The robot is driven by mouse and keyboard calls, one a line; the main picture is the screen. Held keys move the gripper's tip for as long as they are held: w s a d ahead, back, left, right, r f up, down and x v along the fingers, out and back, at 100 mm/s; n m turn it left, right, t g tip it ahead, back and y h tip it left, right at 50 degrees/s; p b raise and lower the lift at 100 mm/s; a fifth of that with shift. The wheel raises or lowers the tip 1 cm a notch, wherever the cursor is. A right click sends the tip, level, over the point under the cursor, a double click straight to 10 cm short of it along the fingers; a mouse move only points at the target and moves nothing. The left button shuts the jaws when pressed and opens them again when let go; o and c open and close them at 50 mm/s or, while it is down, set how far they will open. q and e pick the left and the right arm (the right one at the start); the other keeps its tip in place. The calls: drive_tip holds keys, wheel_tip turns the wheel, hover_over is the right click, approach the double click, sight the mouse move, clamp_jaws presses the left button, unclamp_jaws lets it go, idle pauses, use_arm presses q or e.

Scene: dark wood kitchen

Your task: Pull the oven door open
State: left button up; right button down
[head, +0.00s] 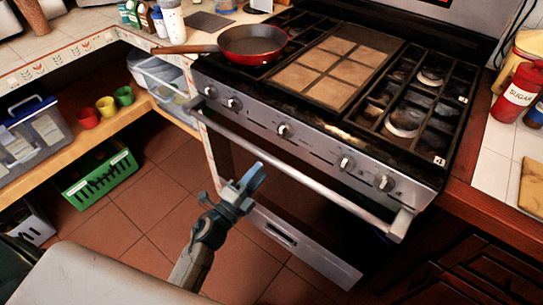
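The oven (315,125) stands at centre right, with knobs along its steel front. Its door handle (300,175) is a long silver bar running down to the right below the knobs. The door below the bar is dark; I cannot tell whether it is fully shut. My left gripper (258,176) is in front of the oven, left of and below the bar in the picture, apparently not holding it. Its bluish fingers point up and right, but their gap is unclear. My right gripper is not in view.
A red pan (252,44) sits on the stove. A silver lower panel (300,248) is under the door. Open shelves with a green crate (97,180) and small cups (105,106) are at left. Tiled floor (150,215) is clear in front of the oven.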

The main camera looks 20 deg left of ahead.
sight(270, 159)
use_arm(q)
drive_tip(key=p+x, duration=0.1)
drive_tip(key=x, duration=0.5)
drive_tip(key=shift+w, duration=0.1)
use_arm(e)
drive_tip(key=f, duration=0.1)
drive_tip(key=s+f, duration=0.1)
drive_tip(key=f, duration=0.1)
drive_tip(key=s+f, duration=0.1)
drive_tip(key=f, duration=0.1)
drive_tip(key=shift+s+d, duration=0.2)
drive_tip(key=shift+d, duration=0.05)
use_arm(q)
drive_tip(key=shift+f, duration=0.1)
clamp_jaws()
